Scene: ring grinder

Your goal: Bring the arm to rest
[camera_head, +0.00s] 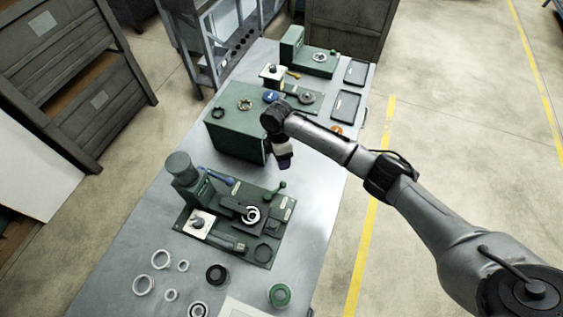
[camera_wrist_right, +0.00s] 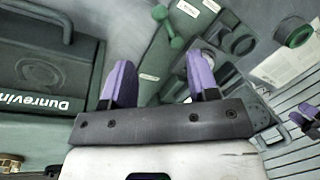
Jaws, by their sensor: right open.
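My right arm comes in from the right in the head view and reaches over the grey table. My right gripper (camera_head: 284,162) hangs down beside the green box-shaped machine and above the table. In the wrist view its two purple fingers (camera_wrist_right: 160,82) are apart with nothing between them. It is clear of the things below. No left arm shows in the head view. In the wrist view, a small purple and dark part at the right edge looks like a piece of my left gripper, too cut off to read.
The green box machine (camera_head: 233,141) stands left of the gripper. A green grinder fixture (camera_head: 255,192) with a lever is nearer. Several loose rings (camera_head: 161,259) and a green ring (camera_head: 279,295) lie at the table's front. Dark trays (camera_head: 344,107) lie at the back right. Open floor is right of the table.

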